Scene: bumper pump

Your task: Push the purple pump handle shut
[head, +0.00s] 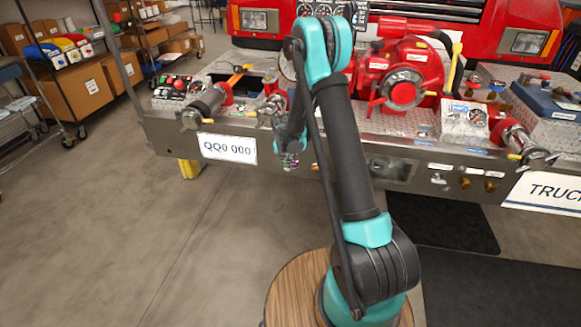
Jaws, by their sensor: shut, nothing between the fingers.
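My gripper (290,161) is small in the head view. It hangs at the front face of the truck's metal bumper (330,158), just right of the number plate. Its fingers are shut, with nothing seen between them. I cannot clearly make out the purple pump handle. Any handle at the gripper is too small to tell, and my arm covers part of the bumper there. I cannot tell whether the gripper touches the bumper.
A white number plate (229,148) is left of the gripper. A red pump (404,78) with a yellow lever (455,66) stands on the bumper. Silver nozzles (204,104) lie on top. Brass fittings (465,183) are at right. The floor in front is clear, with black mats (441,222).

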